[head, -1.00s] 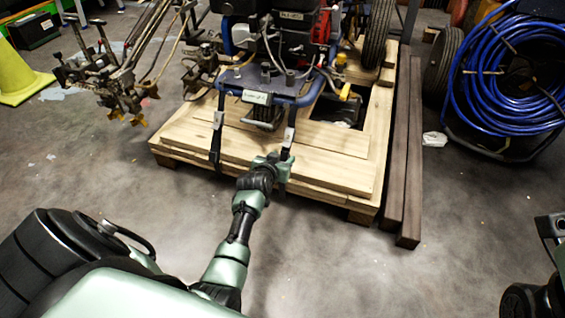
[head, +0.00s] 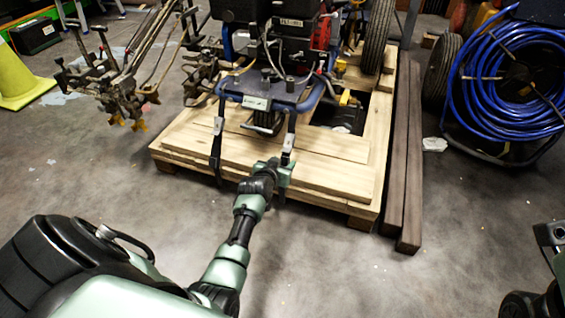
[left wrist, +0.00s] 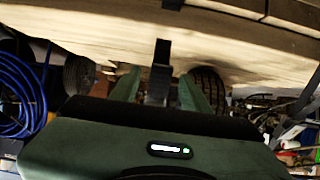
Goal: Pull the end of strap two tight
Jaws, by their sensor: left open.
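Two dark straps with pale buckles hang from the blue front frame of the line striper (head: 270,92). The left strap (head: 216,150) runs down over the pallet's front edge. The right strap (head: 291,128) hangs down to my left gripper (head: 284,177), which is at the pallet's front edge. I cannot read which strap is number two. In the left wrist view, a dark strap (left wrist: 161,65) hangs between the two green fingers of my open left gripper (left wrist: 158,92), with gaps on both sides. The gripper body hides the strap's lower part. My right gripper does not show.
The wooden pallet (head: 330,178) carries the striper. Dark beams (head: 412,185) lie along its right side. A blue hose reel (head: 515,75) stands at the right and a yellow cone (head: 18,80) at the left. The floor in front is clear.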

